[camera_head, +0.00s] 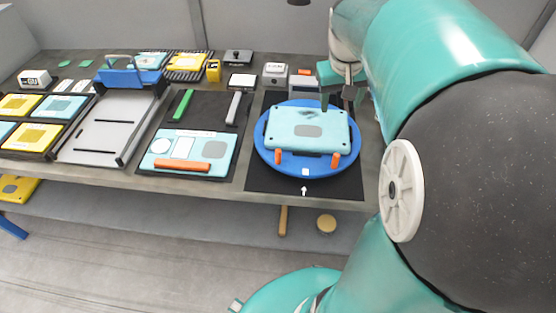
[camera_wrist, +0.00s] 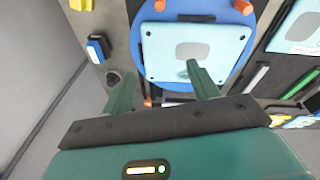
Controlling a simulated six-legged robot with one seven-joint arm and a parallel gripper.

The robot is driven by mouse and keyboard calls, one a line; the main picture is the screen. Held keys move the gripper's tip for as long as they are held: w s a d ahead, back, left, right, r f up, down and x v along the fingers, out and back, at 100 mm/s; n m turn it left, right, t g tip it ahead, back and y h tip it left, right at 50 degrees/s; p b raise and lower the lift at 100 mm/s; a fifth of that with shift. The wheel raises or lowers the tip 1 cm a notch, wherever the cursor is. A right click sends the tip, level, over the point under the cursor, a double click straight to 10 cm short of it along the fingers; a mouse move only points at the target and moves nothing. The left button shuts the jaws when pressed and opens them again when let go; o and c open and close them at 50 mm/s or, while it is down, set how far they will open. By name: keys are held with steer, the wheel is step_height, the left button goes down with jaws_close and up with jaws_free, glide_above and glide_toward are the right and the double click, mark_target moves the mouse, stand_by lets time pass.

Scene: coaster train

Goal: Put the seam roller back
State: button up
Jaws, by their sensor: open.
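No thing in view can be clearly made out as the seam roller. My gripper (camera_head: 336,98) is open and empty, above the far right part of a blue round turntable (camera_head: 263,158). Its two green fingers are spread apart in the wrist view (camera_wrist: 159,76). A light teal slab (camera_head: 286,130) with a grey patch lies on the turntable and shows beyond the fingers in the wrist view (camera_wrist: 165,55). A green bar (camera_head: 183,105) and a light grey bar (camera_head: 233,107) lie apart on a black mat (camera_head: 208,113) left of the turntable.
A teal panel (camera_head: 160,145) with an orange bar (camera_head: 182,165) lies on the mat. A grey tray (camera_head: 105,130) and a blue handled piece (camera_head: 130,78) stand further left.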

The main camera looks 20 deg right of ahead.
steer(key=s+a+n+t, duration=0.1)
steer(key=s+a, duration=0.2)
steer(key=a, duration=0.4)
steer(key=s+a+n+t+y, duration=0.1)
steer(key=s+a, duration=0.3)
steer(key=a, duration=0.3)
steer(key=s+a+n+t, duration=0.1)
steer(key=s+a+t, duration=0.1)
steer(key=a, duration=0.5)
steer(key=shift+s+n+y, duration=0.3)
steer(key=shift+s+y, duration=0.1)
steer(key=shift+s, duration=0.45)
